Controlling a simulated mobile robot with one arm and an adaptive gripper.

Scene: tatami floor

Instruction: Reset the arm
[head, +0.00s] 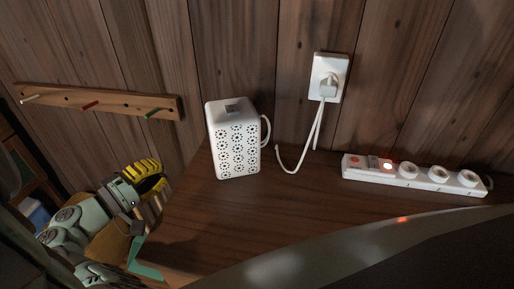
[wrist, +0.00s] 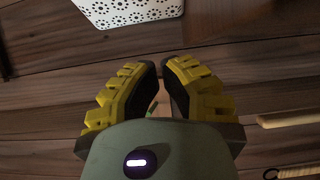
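My gripper (head: 164,178) is at the lower left in the head view, beside the left end of the dark wooden surface. Its yellow, ridged fingers with black pads fill the middle of the wrist view (wrist: 160,62). The fingers lean together and their tips nearly meet, with only a narrow gap. I see nothing held at the tips. A white box (head: 237,150) with a flower-hole pattern stands upright on the surface, right of and apart from my gripper. Its edge shows at the top of the wrist view (wrist: 125,10).
A white power strip (head: 415,175) with a lit red switch lies at the right. A plug with a white cord sits in the wall outlet (head: 329,78). A peg rail (head: 100,101) with coloured pegs is on the wooden wall. A pale stick (wrist: 287,118) lies at the right.

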